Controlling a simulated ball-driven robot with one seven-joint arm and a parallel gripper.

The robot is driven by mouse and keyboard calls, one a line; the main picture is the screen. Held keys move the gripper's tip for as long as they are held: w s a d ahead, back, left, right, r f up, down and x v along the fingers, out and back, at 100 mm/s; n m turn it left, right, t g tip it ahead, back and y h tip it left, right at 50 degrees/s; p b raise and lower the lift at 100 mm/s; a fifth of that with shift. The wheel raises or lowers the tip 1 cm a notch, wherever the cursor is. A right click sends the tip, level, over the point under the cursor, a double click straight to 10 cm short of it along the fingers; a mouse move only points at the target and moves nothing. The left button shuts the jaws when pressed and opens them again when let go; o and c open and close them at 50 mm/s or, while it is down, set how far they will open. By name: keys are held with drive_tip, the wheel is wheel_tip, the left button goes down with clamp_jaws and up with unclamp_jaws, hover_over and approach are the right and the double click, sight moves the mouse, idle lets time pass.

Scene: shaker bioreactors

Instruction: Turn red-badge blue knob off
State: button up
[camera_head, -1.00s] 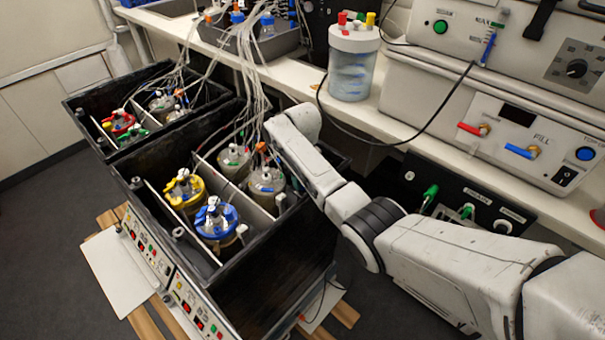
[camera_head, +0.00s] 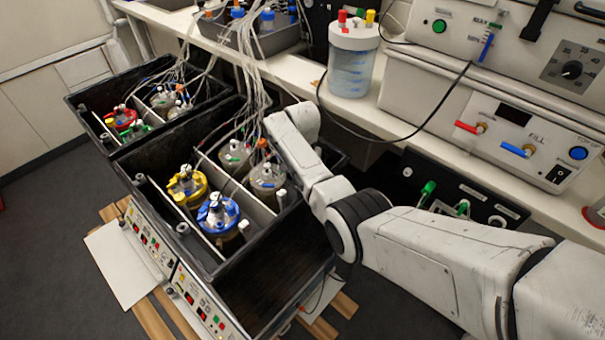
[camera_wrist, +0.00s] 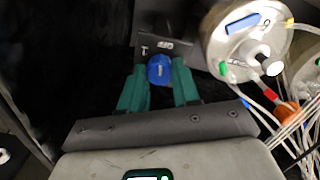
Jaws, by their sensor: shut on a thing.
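A small blue knob (camera_wrist: 160,69) sits on a dark bracket (camera_wrist: 165,45) with small pale labels in the wrist view. My gripper (camera_wrist: 158,78) has its two green fingers on either side of the knob, shut on it. The knob's face carries a pale mark, too small to read. I cannot make out a red badge. In the head view my gripper and this knob are hidden behind my arm, which reaches down to the black shaker box.
A metal-lidded vessel (camera_wrist: 245,35) with tubes stands right of the knob. In the head view, the blue-topped vessel (camera_head: 218,214) and yellow-topped vessel (camera_head: 187,184) stand in the near box. The bench with a clear jar (camera_head: 352,62) runs behind my arm.

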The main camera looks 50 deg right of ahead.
drive_tip(key=shift+m, duration=1.1)
drive_tip(key=shift+w+r, duration=0.1)
drive_tip(key=o, duration=1.1)
drive_tip(key=shift+c, duration=0.2)
wheel_tip(320, 180, up, 11)
drive_tip(key=shift+p, duration=0.3)
drive_tip(key=shift+f, duration=0.25)
